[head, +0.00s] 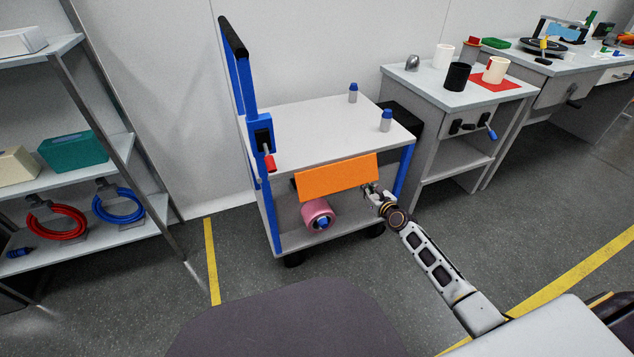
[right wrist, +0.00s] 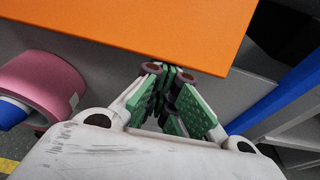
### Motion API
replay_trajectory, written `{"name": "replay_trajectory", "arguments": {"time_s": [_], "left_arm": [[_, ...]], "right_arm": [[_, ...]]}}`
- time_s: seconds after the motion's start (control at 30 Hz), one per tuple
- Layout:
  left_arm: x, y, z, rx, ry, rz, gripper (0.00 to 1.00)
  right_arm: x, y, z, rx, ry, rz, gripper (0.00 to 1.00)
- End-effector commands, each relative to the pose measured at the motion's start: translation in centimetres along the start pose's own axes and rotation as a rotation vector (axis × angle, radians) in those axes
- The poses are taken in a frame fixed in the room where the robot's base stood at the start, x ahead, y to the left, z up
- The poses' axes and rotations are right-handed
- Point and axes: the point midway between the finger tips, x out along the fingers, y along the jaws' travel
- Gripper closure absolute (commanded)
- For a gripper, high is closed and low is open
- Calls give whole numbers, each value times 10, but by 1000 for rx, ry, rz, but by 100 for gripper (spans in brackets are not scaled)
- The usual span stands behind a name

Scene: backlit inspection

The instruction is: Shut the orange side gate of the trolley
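The orange side gate (head: 337,178) is a flat panel on the near side of the trolley (head: 325,128), just below its top shelf. It slants out from the trolley's side. It fills the top of the right wrist view (right wrist: 150,22). My right gripper (head: 370,188) is at the gate's lower right corner. In the right wrist view its green-padded fingertips (right wrist: 168,73) come together at the gate's lower edge, with nothing visible between them. I cannot tell whether they touch the gate. My left gripper is not in view.
A pink roll (head: 318,215) lies on the trolley's lower shelf, left of my right gripper. Two blue-capped bottles (head: 386,121) stand on top. A red-tipped lever (head: 269,161) hangs at the handle post. A grey bench (head: 460,90) stands right; a shelf rack (head: 75,170) stands left.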

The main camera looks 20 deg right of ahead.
Motion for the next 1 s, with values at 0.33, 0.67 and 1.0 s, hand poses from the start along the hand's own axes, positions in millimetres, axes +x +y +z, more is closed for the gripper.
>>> {"name": "replay_trajectory", "arguments": {"time_s": [0.33,0.67,1.0], "left_arm": [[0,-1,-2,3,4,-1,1],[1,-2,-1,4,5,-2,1],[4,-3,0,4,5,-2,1]], "right_arm": [[-10,-5,12,-3,-30,-10,100],[-28,-3,-1,-1,-21,-6,100],[-48,-2,-13,-1,-14,-4,100]]}}
